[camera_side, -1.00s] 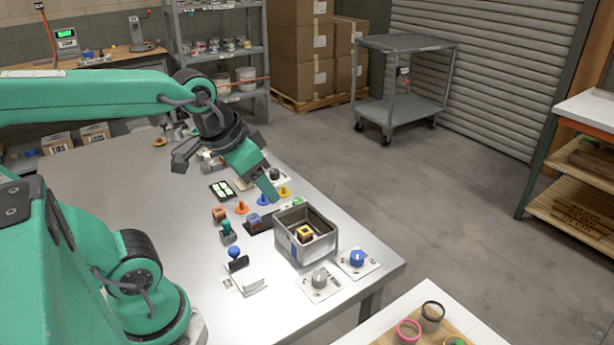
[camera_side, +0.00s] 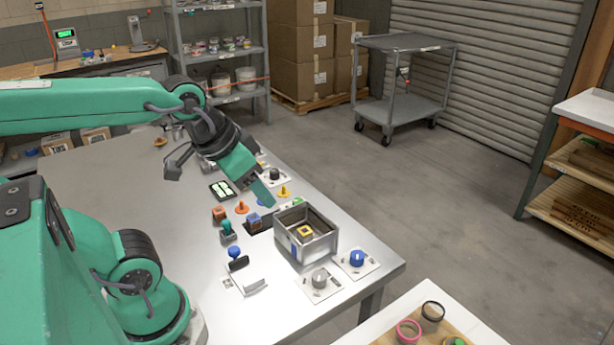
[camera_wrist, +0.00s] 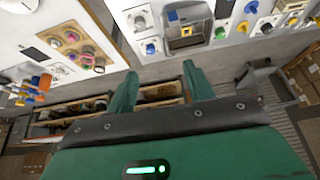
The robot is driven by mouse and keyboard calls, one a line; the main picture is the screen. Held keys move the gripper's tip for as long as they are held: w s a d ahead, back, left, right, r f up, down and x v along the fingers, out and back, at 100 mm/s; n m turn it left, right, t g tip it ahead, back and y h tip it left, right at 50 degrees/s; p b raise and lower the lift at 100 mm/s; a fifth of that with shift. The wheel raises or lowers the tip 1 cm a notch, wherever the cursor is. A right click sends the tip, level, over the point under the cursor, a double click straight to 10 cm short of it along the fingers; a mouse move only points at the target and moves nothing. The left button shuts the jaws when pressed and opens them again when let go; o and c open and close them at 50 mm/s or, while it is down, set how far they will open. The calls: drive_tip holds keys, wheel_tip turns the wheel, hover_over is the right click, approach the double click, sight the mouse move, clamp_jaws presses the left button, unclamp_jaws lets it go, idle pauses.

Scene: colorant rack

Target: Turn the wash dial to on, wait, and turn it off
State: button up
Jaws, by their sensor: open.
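A blue dial (camera_side: 357,258) stands on a white plate at the table's near right corner. A grey dial (camera_side: 319,278) on its own plate is to its left, and a dark dial (camera_side: 275,174) sits at the far edge. I cannot read which one is the wash dial. The blue dial (camera_wrist: 151,48) and the grey dial (camera_wrist: 140,21) show at the top of the wrist view. My gripper (camera_side: 268,204) is above the table, left of and behind the metal bin, apart from the dials. Its two fingers (camera_wrist: 160,68) are spread and empty.
An open metal bin (camera_side: 321,252) with a yellow-topped cube (camera_side: 304,231) stands right behind the grey dial. Several coloured knobs, stamps and blocks lie left of it. The table's left part is clear. A second table (camera_side: 370,335) is at front right.

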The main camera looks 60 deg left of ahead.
drive_tip(key=w+a+m+g, duration=0.2)
drive_tip(key=w+a, duration=0.2)
drive_tip(key=w, duration=0.4)
drive_tip(key=m+g, duration=0.4)
hover_over(298, 201)
wheel_tip(298, 201, down, 16)
drive_tip(key=shift+s+d+r, duration=0.1)
drive_tip(key=shift+d+r, duration=0.05)
drive_tip(key=shift+r, duration=0.1)
drive_tip(key=shift+a+f+m, duration=0.2)
drive_tip(key=shift+f+m, duration=0.05)
drive_tip(key=shift+m, duration=0.05)
drive_tip(key=shift+f, duration=3.9)
drive_tip(key=c, duration=1)
